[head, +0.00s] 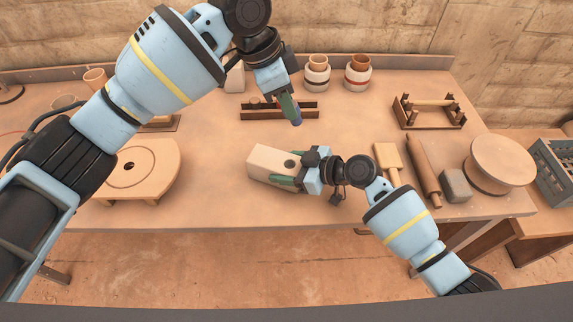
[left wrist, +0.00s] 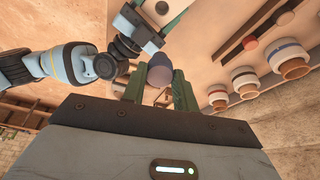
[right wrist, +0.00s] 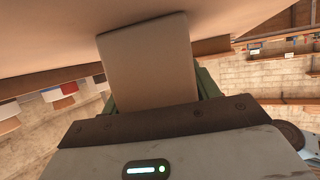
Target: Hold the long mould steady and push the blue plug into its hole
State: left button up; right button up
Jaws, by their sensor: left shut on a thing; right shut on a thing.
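The long mould (head: 262,162) is a cream block lying on the table in the head view. A dark round hole (head: 290,163) shows in its top face, with nothing in it. My right gripper (head: 300,180) is shut on the mould's right part; the block also fills the space between the fingers in the right wrist view (right wrist: 150,60). My left gripper (head: 290,106) is shut on the blue plug (head: 297,121), which points downward, above and behind the mould, apart from it. The plug's round end shows between the fingers in the left wrist view (left wrist: 166,76).
A dark wooden rack (head: 257,114) stands behind the mould. Striped pots (head: 317,78) stand at the back. A round board (head: 150,165) lies left. A wooden paddle (head: 388,158), a rolling pin (head: 422,165) and a grey block (head: 456,185) lie right.

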pick_arm(q)
jog(key=f+n, duration=0.1)
jog(key=f+n+y, duration=0.1)
jog(key=d+n+y, duration=0.1)
jog(key=shift+s+f, duration=0.3)
jog(key=shift+f, duration=0.1)
notch_tip(320, 180, down, 2)
jog(key=n+y, duration=0.1)
jog(key=n, duration=0.1)
jog(key=n+y, duration=0.1)
jog(key=n, duration=0.1)
jog(key=shift+s+a+g, duration=0.1)
jog(key=shift+a+g, duration=0.05)
jog(key=shift+g, duration=0.15)
jog(key=shift+f, duration=0.1)
send_near(277, 168)
jog(key=shift+w+d+f, duration=0.25)
jog(key=shift+d+f, duration=0.25)
jog(key=shift+d, duration=0.3)
jog(key=shift+w+d+f, duration=0.25)
jog(key=shift+d+f, duration=0.2)
jog(key=shift+d, duration=0.3)
jog(key=shift+f, duration=1.7)
dwell(0.5)
jog(key=shift+r, duration=0.2)
jog(key=shift+r, duration=1.1)
dwell(1.1)
